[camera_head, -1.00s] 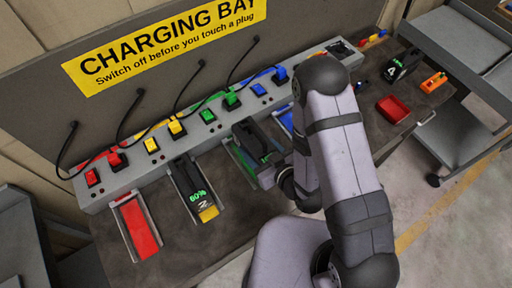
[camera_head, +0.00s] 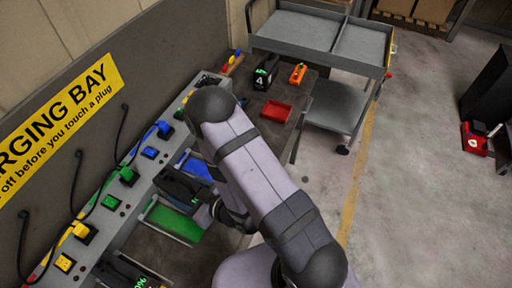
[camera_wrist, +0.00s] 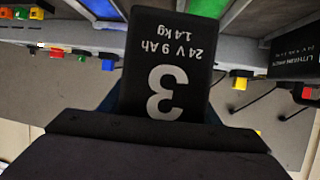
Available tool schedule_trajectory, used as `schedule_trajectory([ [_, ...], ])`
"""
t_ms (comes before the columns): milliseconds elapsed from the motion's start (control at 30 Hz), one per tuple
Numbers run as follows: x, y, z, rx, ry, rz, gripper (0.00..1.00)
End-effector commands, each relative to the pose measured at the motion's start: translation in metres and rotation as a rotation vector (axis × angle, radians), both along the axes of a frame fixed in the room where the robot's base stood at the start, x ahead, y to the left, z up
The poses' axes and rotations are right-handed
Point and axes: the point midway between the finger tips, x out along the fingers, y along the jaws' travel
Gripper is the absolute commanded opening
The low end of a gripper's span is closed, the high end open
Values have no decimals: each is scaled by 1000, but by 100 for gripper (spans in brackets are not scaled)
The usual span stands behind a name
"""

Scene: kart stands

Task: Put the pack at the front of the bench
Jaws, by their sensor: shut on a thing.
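A dark pack (camera_head: 180,187) marked 3, 24 V 9 Ah, is held by my gripper (camera_head: 206,204). It is beside and above the green bay (camera_head: 175,224), whose green floor is bare. In the wrist view the pack (camera_wrist: 175,60) fills the middle, its label upside down. My gripper is shut on it; the fingertips are mostly hidden by the wrist and the pack. The bench (camera_head: 150,250) is dark grey, and my arm covers part of its front edge.
A blue bay (camera_head: 194,166) lies beyond the green one. Another pack (camera_head: 125,272) is at the lower left. A red tray (camera_head: 276,111), pack 4 (camera_head: 263,75) and an orange tool (camera_head: 298,73) sit at the bench's far end. A grey trolley (camera_head: 345,45) stands beyond. Cables hang along the charger strip.

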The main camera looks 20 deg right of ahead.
Motion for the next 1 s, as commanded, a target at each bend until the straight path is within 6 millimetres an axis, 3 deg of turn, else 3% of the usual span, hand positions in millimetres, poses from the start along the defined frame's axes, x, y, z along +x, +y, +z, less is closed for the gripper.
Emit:
schedule_trajectory([
  [100,31,-34,0,9,-20,-100,0],
  [300,72,-94,12,6,-22,-253,0],
  [467,96,-139,28,5,-24,-355,0],
  [800,142,-247,65,1,-23,-543,0],
  [1000,157,-290,80,0,-20,-598,0],
])
